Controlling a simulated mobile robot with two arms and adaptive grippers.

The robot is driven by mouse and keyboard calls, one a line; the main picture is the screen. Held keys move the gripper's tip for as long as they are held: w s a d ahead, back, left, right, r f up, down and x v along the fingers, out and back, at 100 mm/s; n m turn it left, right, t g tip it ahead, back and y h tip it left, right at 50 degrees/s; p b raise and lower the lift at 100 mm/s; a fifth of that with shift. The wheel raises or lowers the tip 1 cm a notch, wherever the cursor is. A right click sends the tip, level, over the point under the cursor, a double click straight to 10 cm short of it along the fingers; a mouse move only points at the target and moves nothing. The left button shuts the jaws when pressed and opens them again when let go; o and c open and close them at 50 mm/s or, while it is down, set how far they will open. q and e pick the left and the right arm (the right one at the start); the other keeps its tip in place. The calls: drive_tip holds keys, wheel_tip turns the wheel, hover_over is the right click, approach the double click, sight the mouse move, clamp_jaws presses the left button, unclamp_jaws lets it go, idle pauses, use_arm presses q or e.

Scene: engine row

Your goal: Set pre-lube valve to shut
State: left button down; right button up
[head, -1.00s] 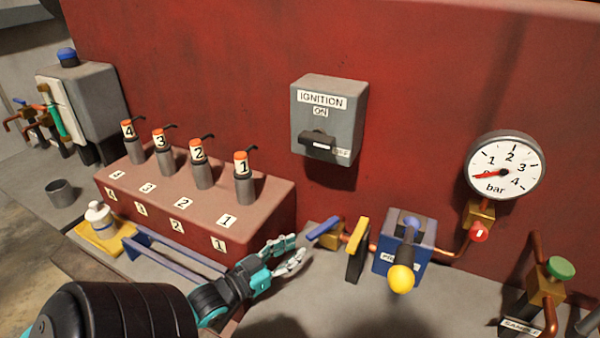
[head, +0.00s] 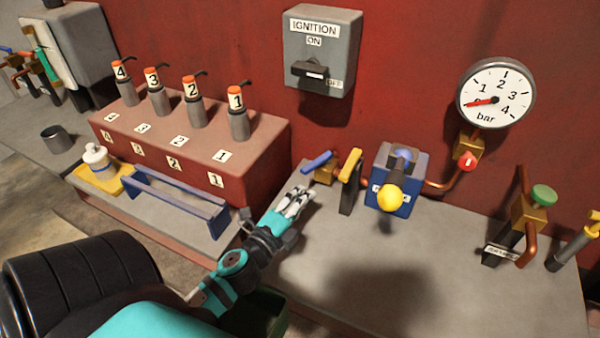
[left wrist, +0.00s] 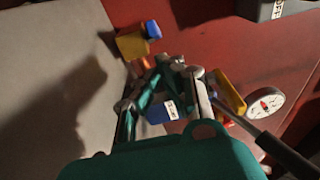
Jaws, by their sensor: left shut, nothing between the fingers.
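No readable label in view names the pre-lube valve. A blue-handled valve (head: 317,161) on a brass body stands at the wall, its handle slanting. Beside it on the right is an upright lever with a yellow top (head: 350,165) and black lower part. Right of that is a blue box (head: 384,205) with a yellow ball knob (head: 390,199); its label is partly covered by the ball. My left gripper (head: 297,204) is shut and empty, in front of the blue-handled valve and apart from it. The fingers (left wrist: 172,84) also show in the left wrist view. My right gripper is out of view.
A pressure gauge (head: 496,93) hangs on the red wall, with a red knob (head: 467,160) below. A green-topped valve (head: 543,195) stands at right. The numbered injector block (head: 195,150) and a blue tray (head: 176,203) are left. The grey bench (head: 450,270) is clear at front right.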

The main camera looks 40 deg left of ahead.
sight(305, 171)
use_arm(q)
drive_tip(key=w, duration=0.4)
drive_tip(key=w+p, duration=0.1)
drive_tip(key=w, duration=0.1)
drive_tip(key=shift+a, duration=0.3)
drive_tip(key=shift+w+a, duration=0.1)
drive_tip(key=shift+w, duration=0.4)
drive_tip(key=shift+s+a+p, duration=0.15)
drive_tip(key=shift+a, duration=0.75)
drive_tip(key=shift+s+a+p, duration=0.15)
drive_tip(key=shift+a, duration=0.75)
